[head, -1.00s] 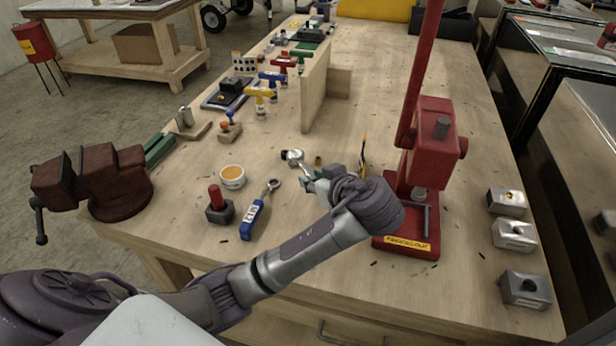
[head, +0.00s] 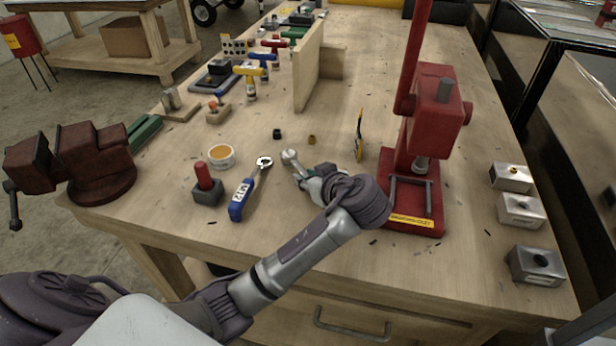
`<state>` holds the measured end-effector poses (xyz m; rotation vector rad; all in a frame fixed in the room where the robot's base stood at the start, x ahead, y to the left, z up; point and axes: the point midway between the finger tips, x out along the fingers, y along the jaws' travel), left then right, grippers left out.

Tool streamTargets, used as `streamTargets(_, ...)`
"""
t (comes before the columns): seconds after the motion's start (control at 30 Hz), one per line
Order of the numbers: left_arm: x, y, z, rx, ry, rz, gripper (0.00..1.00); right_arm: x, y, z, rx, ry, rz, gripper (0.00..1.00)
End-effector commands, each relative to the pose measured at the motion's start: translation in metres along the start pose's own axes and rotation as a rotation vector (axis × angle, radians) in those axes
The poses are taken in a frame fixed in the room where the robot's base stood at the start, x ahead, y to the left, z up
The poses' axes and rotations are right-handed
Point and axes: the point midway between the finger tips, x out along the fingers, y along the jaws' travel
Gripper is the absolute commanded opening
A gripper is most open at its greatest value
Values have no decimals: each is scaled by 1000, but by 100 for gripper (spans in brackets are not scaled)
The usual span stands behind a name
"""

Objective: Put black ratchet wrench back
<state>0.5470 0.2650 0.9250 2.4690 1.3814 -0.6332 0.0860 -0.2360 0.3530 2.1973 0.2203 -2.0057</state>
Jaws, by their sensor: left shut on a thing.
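A wrench (head: 291,158) with a silver-grey head sticks out of my left gripper (head: 309,183), pointing away and to the left. The gripper is shut on it; the fingers and wrist hide its handle, so I cannot tell whether the handle is black. Gripper and wrench are over the middle of the workbench (head: 390,75), left of the red press. I cannot tell whether the wrench touches the bench. A blue-handled wrench (head: 245,197) with a white label lies to the left. My right gripper is out of view.
A red arbor press (head: 428,120) stands to the right. A black socket (head: 278,133) and a brass-coloured piece (head: 312,140) lie beyond the wrench. An orange-filled tub (head: 221,156), a red-handled block (head: 205,187) and a vise (head: 85,165) are left. A wooden divider (head: 309,65) stands behind.

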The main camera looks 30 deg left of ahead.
Motion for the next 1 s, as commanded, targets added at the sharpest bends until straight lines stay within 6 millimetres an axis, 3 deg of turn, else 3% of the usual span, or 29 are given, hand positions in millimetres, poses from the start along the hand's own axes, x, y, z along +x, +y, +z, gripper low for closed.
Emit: streamTargets(1.0, 7, 0, 10, -2, 2, 0, 0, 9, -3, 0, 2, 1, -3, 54)
